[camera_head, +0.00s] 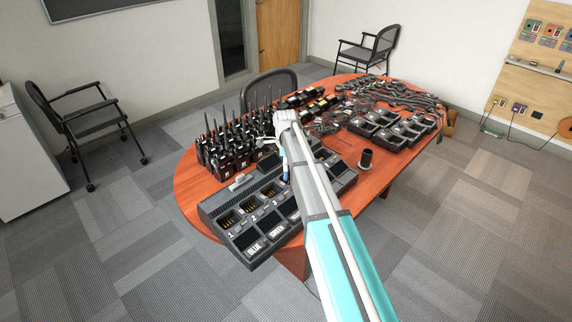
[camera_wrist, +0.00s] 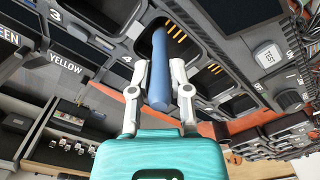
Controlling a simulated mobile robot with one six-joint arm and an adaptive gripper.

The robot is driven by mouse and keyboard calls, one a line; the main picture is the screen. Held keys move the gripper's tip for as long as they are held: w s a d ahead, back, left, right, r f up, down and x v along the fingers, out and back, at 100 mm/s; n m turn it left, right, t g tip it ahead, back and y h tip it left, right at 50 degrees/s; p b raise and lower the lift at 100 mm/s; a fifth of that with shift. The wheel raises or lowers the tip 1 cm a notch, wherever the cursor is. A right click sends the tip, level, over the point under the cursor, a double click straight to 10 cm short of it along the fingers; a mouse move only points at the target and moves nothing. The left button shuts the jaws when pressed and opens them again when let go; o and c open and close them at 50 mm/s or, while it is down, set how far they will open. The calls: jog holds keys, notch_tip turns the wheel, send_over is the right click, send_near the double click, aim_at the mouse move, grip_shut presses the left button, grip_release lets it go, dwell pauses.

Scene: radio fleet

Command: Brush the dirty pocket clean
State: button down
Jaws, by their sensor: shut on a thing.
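My gripper (camera_wrist: 161,78) is shut on a blue cylindrical handle, the brush (camera_wrist: 159,62), in the wrist view. The brush's far end reaches up to a dark charger pocket (camera_wrist: 178,38) with gold contacts, beside the number 4. Its bristles are hidden, so I cannot tell whether they touch the pocket. In the head view the long black charger (camera_head: 207,212) lies along the table's front left edge, with numbered pockets and gold contacts. My arm hides part of it; a bit of the blue brush (camera_head: 286,173) shows beside the arm. I cannot make out dirt in any pocket.
Several upright radios (camera_head: 230,150) crowd the wooden table (camera_head: 192,187) behind the charger. A black cup (camera_head: 366,158) stands to the right, with more chargers (camera_head: 385,133) beyond it. Cables lie at the back right. A bare strip of table lies around the cup.

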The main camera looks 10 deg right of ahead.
jog(key=shift+r+p, duration=3)
jog(key=shift+p, duration=0.05)
jog(key=shift+r, duration=0.1)
jog(key=shift+r+p, duration=1.45)
jog(key=shift+p, duration=0.05)
